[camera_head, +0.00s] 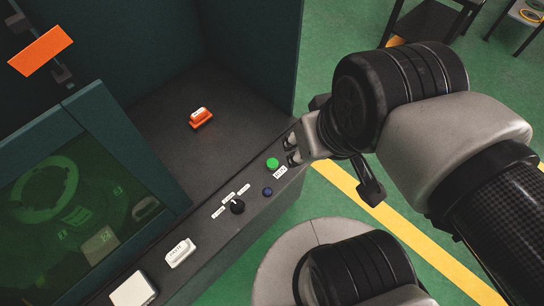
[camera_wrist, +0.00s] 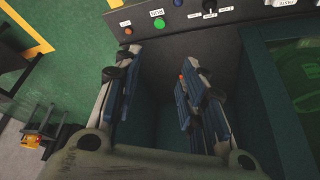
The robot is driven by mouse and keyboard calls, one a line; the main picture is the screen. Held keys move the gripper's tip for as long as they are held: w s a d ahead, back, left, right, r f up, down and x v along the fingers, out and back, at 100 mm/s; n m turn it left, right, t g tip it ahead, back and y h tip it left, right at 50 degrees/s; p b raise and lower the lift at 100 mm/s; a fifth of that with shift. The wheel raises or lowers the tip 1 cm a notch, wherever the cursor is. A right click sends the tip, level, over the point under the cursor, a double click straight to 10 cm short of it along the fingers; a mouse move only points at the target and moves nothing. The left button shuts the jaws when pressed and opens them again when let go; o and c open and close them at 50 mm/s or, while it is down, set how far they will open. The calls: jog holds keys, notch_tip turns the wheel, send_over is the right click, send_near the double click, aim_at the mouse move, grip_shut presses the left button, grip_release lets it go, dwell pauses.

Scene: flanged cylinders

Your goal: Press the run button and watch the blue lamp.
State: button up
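The green button (camera_head: 272,163), with a white label beside it, is on the sloped front panel of the machine. It also shows in the wrist view (camera_wrist: 158,22). The small blue lamp (camera_head: 267,191) sits beside it and looks dark; its edge shows at the top of the wrist view (camera_wrist: 177,2). My gripper (camera_head: 292,150) is just to the right of the green button, over the panel's end. In the wrist view my gripper (camera_wrist: 160,60) has its two fingers well apart with nothing between them. Contact with the panel cannot be told.
A black selector knob (camera_head: 237,206) and a white labelled block (camera_head: 180,252) are farther along the panel. A red button (camera_wrist: 128,31) shows in the wrist view. An orange part (camera_head: 200,118) lies inside the machine. A tinted window (camera_head: 70,210) is at left.

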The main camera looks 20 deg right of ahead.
jog(key=shift+c, duration=0.3)
grip_shut()
dwell(1.4)
